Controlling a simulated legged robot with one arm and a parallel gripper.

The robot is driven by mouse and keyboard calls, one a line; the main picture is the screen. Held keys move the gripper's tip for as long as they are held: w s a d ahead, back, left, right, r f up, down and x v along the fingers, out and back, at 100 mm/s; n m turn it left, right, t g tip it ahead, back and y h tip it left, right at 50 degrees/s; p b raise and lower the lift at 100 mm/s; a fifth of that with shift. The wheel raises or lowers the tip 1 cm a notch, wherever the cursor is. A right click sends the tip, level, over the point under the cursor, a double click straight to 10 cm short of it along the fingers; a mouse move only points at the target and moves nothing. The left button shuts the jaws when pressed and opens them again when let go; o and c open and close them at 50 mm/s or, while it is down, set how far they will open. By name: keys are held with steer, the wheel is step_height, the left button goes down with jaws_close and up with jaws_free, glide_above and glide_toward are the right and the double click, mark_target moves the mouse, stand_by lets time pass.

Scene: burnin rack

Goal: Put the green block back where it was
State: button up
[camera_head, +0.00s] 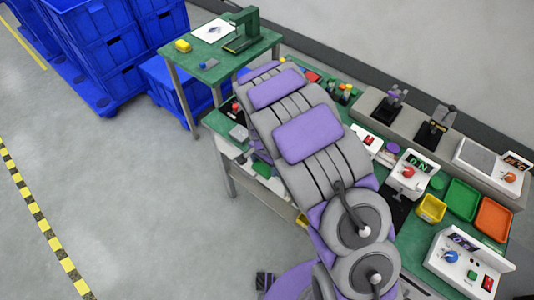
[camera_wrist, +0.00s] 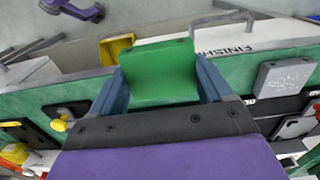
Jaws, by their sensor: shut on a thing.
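In the wrist view, the green block (camera_wrist: 160,62) sits between the two blue-grey fingers of my gripper (camera_wrist: 162,80). The fingers are shut on its left and right sides. Behind the block are the bench's green top and an edge with a white strip lettered "FINISH" (camera_wrist: 233,41), partly hidden. I cannot tell whether the block touches anything below it.
The green bench (camera_head: 405,238) carries control boxes (camera_head: 408,174), a green tray (camera_head: 461,199), an orange tray (camera_head: 494,218) and a yellow bin (camera_head: 431,208). A side table (camera_head: 203,69) holds a green press (camera_head: 243,30). Blue crates (camera_head: 97,45) stand left. The left floor is clear.

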steer(key=w, duration=0.2)
steer(key=w+a, duration=0.1)
steer(key=shift+w+f, duration=0.15)
steer(key=shift+f, duration=0.15)
steer(key=w+d, duration=0.2)
steer(key=w+d+b, duration=0.1)
steer(key=d, duration=0.1)
steer(key=shift+r, duration=0.35)
steer(key=shift+w+a, duration=0.15)
steer(key=shift+a, duration=0.15)
steer(key=f, duration=0.1)
steer(key=a+f+b, duration=0.1)
steer(key=a+f, duration=0.1)
steer(key=f, duration=0.1)
steer(key=shift+w+a, duration=0.25)
steer(key=shift+w, duration=0.05)
steer(key=shift+d, duration=0.8)
steer(key=o, duration=1)
steer(key=shift+a+f, duration=0.15)
steer(key=shift+a, duration=0.1)
